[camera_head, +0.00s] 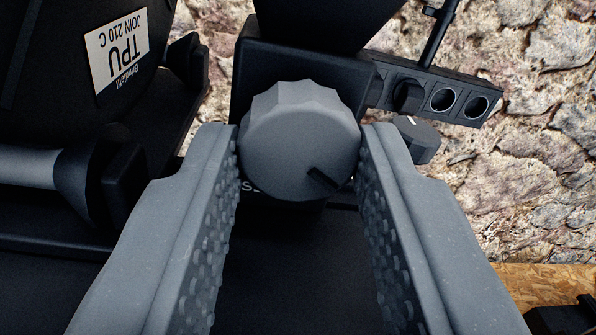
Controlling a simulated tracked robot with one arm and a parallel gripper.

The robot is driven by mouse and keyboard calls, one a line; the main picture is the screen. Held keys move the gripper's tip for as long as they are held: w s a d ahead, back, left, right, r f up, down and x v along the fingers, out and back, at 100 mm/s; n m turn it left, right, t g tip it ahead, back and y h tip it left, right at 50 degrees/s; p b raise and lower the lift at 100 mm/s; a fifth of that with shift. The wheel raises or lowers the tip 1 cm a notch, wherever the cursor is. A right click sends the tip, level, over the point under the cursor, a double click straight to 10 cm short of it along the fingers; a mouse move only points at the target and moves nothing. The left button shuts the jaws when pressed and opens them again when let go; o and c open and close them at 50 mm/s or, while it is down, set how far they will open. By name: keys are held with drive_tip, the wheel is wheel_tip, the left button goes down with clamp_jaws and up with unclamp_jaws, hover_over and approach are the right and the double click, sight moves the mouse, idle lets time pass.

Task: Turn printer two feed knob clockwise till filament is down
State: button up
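A round grey knob (300,140) with a scalloped edge and a dark pointer line sits on a black housing (262,75) in the middle of the view. The pointer line lies toward the lower right. My gripper (302,150) has its two grey, studded fingers on the left and right sides of the knob. The fingertips are close to the knob's rim; I cannot tell whether they touch it. The fingers stand about a knob's width apart. No filament is visible. Part of a printed label on the housing is hidden behind the knob.
A black spool holder with a white label reading TPU (117,50) is at the upper left, upside down in view. A black bracket with round holes (443,99) and a smaller dark knob (416,139) are at the right. Rough stone fills the background, with a wooden edge (548,283) at lower right.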

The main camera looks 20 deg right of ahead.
drive_tip(key=shift+c, duration=1)
drive_tip(key=shift+m+b, duration=0.3)
drive_tip(key=shift+b, duration=0.15)
drive_tip(key=shift+a+f+m+b, duration=0.1)
drive_tip(key=shift+f+m+b, duration=0.05)
drive_tip(key=shift+m+b, duration=2.25)
drive_tip(key=shift+m, duration=0.2)
drive_tip(key=shift+r, duration=0.2)
drive_tip(key=o, duration=1)
